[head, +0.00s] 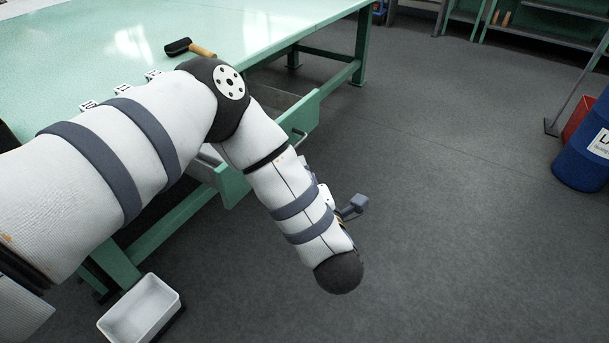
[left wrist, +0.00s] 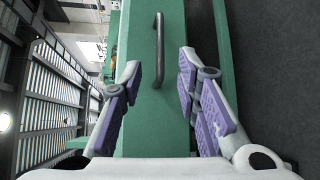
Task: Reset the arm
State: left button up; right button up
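My left arm reaches in from the left in the head view, over the green table (head: 270,22), and bends down past its edge. The forearm hides most of the left gripper there. In the left wrist view my left gripper (left wrist: 160,62) is open and empty, its purple-padded fingers spread wide. A dark bar handle (left wrist: 158,48) on a green drawer front (left wrist: 140,110) shows between and beyond the fingers. In the head view a green drawer (head: 305,112) stands pulled out from under the table, beside my forearm. My right gripper is in neither view.
A dark-headed tool with a wooden handle (head: 202,49) and small white numbered blocks (head: 153,74) lie on the table. A white bin (head: 141,309) sits low at bottom left. A blue drum (head: 584,152) stands at right. The grey floor between is clear.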

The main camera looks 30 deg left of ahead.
pick_arm(q)
jog(key=shift+s+d+r, duration=0.1)
jog(key=shift+s+d, duration=0.25)
jog(key=shift+s, duration=0.1)
jog(key=s+d+f+m+g+h+p, duration=0.45)
jog(key=s+f+m+h, duration=0.45)
jog(key=s+f+m, duration=0.5)
jog(key=s+a+r+m+g+p, duration=0.1)
jog(key=s+m+g, duration=0.4)
jog(key=s, duration=0.9)
jog(key=s+a+r+m+g+h, duration=0.1)
jog(key=s+a+m+g, duration=0.3)
jog(key=s+m, duration=0.4)
jog(key=s+r+g, duration=0.1)
jog(key=s, duration=0.6)
jog(key=shift+s+g+h+p, duration=0.2)
jog(key=shift+g+h+p, duration=0.1)
jog(key=shift+g+p, duration=0.1)
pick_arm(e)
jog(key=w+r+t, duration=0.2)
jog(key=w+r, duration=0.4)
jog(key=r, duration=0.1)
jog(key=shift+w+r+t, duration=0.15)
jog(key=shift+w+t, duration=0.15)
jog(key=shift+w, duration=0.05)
pick_arm(q)
jog(key=shift+w, duration=0.1)
